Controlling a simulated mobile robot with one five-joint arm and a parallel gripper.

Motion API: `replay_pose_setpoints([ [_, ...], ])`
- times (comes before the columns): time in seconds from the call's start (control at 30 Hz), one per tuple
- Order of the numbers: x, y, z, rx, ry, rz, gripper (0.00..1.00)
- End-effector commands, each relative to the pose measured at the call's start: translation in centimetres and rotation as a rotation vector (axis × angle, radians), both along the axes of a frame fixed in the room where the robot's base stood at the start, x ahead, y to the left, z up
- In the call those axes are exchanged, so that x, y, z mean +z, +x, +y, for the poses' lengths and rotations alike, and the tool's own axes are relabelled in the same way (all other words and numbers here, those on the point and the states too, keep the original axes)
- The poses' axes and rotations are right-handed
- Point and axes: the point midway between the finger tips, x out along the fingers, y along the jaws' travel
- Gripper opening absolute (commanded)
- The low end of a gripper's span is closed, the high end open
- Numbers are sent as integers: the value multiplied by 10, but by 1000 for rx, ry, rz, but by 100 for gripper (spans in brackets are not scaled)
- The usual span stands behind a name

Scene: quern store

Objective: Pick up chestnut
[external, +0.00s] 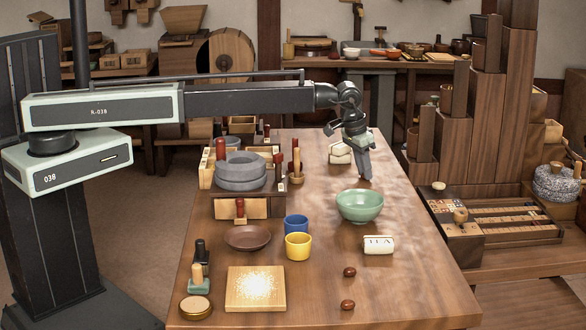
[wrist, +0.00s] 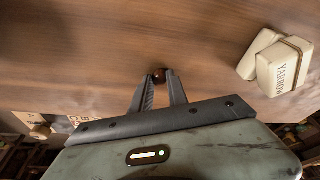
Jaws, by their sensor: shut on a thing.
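My gripper (external: 364,178) points down at the table, behind the green bowl (external: 360,205) in the external view. In the wrist view my gripper (wrist: 160,78) is shut on a small dark brown chestnut (wrist: 159,75) between its fingertips. Two other reddish-brown chestnuts lie on the table's near part, one (external: 349,271) behind the other (external: 347,305). I cannot tell whether the held chestnut touches the table.
White wrapped blocks (external: 340,153) lie left of my gripper; they also show in the wrist view (wrist: 284,65). A white labelled roll (external: 379,244), a yellow cup (external: 298,246), a blue cup (external: 296,226) and a brown plate (external: 247,238) stand nearer. The table's right side is clear.

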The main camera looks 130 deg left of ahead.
Motion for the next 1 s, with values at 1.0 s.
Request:
replay_pose_setpoints([
  [1.0,100,0,0,0,0,0,0],
])
